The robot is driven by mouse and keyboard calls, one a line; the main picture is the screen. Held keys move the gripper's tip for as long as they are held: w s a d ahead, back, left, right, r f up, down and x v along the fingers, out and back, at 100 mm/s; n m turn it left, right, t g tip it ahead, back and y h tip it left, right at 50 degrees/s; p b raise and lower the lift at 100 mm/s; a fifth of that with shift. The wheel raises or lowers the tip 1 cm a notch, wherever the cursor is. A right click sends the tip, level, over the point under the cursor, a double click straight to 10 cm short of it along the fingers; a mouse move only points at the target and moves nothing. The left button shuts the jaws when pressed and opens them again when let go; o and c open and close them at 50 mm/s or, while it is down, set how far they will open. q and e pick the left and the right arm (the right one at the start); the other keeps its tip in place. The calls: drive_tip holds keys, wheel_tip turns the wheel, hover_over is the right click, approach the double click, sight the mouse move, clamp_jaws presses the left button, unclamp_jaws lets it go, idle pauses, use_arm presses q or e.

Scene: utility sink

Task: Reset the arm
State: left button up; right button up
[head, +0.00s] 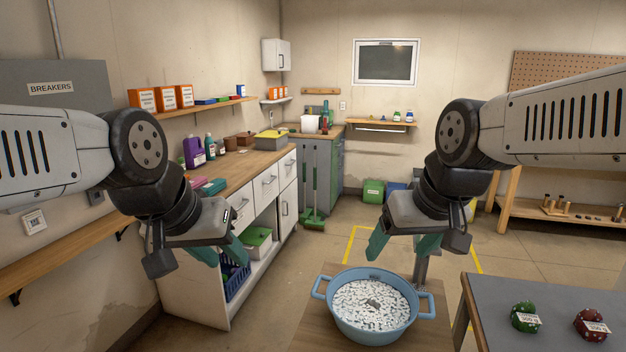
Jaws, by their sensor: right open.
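My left gripper (221,257) hangs at the left, in front of the white cabinet. Its teal fingers point down and are seen at a slant, so their gap is hard to judge. I see nothing held in it. My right gripper (402,252) is open and empty. Its teal fingers are spread above and behind the blue pot. The blue two-handled pot (372,335) stands on a wooden surface (318,318) at the bottom middle. It is filled with small white pieces, with a grey item (373,304) lying among them. Neither gripper touches the pot.
A grey table (492,299) at the lower right holds a green item (524,317) and a dark red item (590,323), both labelled. A wooden counter (252,166) with bottles and boxes runs along the left. Open floor lies behind the pot.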

drive_tip(key=shift+s+a+r+m+t+y, duration=0.15)
drive_tip(key=shift+s+m+t, duration=0.1)
drive_tip(key=shift+s, duration=0.5)
drive_tip(key=shift+s+a+r+m+t+y, duration=0.15)
drive_tip(key=shift+s+m, duration=0.1)
drive_tip(key=shift+s, duration=0.45)
idle(6.5)
